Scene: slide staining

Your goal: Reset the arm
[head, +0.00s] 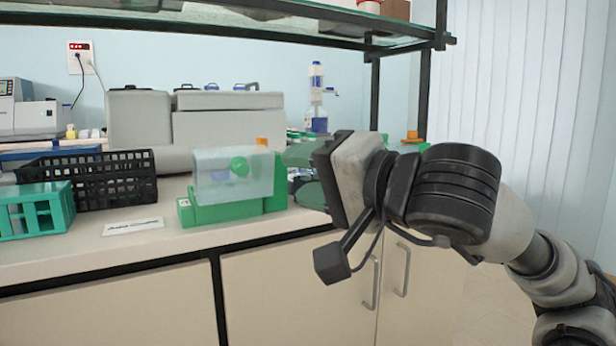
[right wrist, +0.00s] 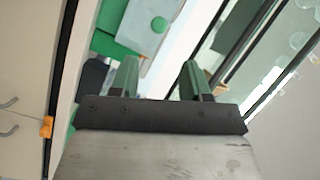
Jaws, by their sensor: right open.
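My right gripper (head: 299,173) reaches in from the right in the head view, at the front edge of the bench. Its green fingers point left and are spread apart with nothing between them. In the right wrist view the two fingers (right wrist: 159,76) also stand apart and empty. Just beyond the fingers, to the left, is a green device (head: 237,205) with a translucent cover and a round green knob. The device also shows at the top of the right wrist view (right wrist: 145,22). The gripper appears apart from it. My left gripper is not in view.
A teal rack (head: 36,209) and a black basket (head: 90,178) stand at the left. A white label card (head: 133,227) lies in front. A grey machine (head: 228,130) and a pump bottle (head: 316,110) stand behind. A glass shelf (head: 260,22) hangs above the bench.

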